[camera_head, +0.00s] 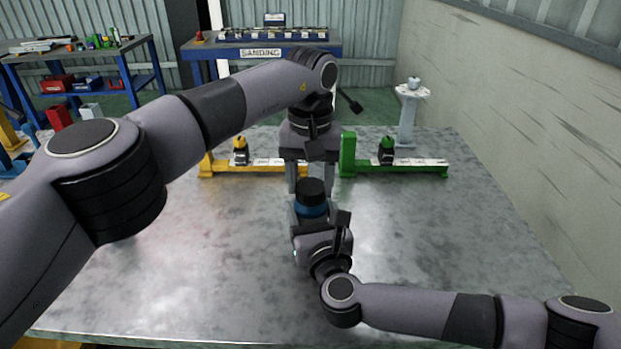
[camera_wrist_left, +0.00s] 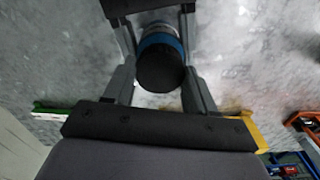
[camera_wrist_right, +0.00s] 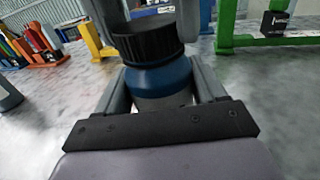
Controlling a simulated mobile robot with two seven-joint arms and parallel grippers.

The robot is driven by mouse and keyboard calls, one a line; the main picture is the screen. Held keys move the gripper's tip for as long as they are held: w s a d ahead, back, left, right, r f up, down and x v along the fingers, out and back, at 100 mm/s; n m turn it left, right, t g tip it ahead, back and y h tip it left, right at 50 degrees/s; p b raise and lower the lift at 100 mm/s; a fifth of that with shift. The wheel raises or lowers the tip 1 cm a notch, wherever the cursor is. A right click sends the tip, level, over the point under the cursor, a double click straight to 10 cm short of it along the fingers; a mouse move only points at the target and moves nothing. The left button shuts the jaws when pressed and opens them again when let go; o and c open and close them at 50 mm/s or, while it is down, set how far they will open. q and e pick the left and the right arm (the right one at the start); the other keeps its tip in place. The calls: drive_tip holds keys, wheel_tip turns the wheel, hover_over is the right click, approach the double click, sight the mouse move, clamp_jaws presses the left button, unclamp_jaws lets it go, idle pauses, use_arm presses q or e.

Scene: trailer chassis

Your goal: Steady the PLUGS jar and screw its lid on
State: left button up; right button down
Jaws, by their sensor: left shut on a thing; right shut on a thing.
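The jar (camera_head: 312,212), with a blue band, stands upright near the middle of the metal table; it also shows in the right wrist view (camera_wrist_right: 160,80). Its label is not readable. The black ribbed lid (camera_head: 312,190) sits on the jar's top, and the left wrist view shows the lid (camera_wrist_left: 161,70) from above. My left gripper (camera_head: 305,183) reaches down from above and behind, its fingers shut on the lid's sides. My right gripper (camera_head: 312,228) comes from the front, its fingers shut around the jar's body, which they partly hide. Whether the lid is fully seated cannot be told.
A grey pedestal (camera_head: 408,115) is at the back right, near the wall. A bench marked SANDING (camera_head: 260,50) stands beyond.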

use_arm(q)
drive_tip(key=shift+m, duration=0.7)
drive_tip(key=o, duration=1.1)
drive_tip(key=shift+r, duration=3.8)
use_arm(e)
unclamp_jaws()
